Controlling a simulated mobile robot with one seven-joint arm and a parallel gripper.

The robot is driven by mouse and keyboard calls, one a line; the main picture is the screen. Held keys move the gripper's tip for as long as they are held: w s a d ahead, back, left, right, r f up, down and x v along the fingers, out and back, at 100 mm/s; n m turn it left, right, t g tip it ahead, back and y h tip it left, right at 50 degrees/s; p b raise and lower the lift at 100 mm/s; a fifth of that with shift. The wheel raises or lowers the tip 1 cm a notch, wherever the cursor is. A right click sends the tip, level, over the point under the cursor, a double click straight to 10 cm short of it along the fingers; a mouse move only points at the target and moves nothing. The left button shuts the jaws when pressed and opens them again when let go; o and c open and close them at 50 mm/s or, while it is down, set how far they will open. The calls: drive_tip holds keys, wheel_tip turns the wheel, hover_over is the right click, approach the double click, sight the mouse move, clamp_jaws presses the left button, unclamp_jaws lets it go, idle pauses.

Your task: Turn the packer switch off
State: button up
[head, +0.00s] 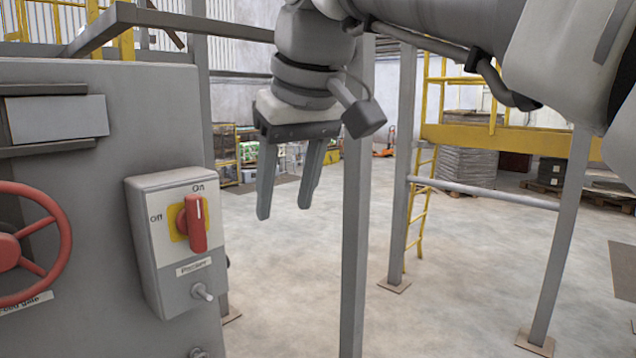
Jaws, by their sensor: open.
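The packer switch is a red rotary handle (195,224) on a yellow plate, on a grey box (172,275) fixed to the machine's side. A label below the handle seems to read "Packer". "On" is marked above the handle and "Off" to its left. The handle stands nearly upright, with its white mark toward "On". My gripper (285,212) hangs with its fingers pointing down, to the right of the switch box in the picture. It is open and empty, apart from the handle.
A red handwheel (22,245) is on the grey machine panel (95,190) at the left. A small knob (203,292) sticks out low on the switch box. A grey post (355,230) stands right of my gripper. Open concrete floor (440,300) lies beyond.

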sight(198, 211)
drive_tip(key=a+r+n+g+y+p, duration=0.1)
drive_tip(key=a+r+n+p, duration=0.25)
drive_tip(key=a+r, duration=0.55)
drive_tip(key=shift+m, duration=0.35)
drive_tip(key=b+x, duration=0.2)
drive_tip(key=x, duration=1.4)
drive_tip(key=shift+s+d, duration=0.2)
clamp_jaws()
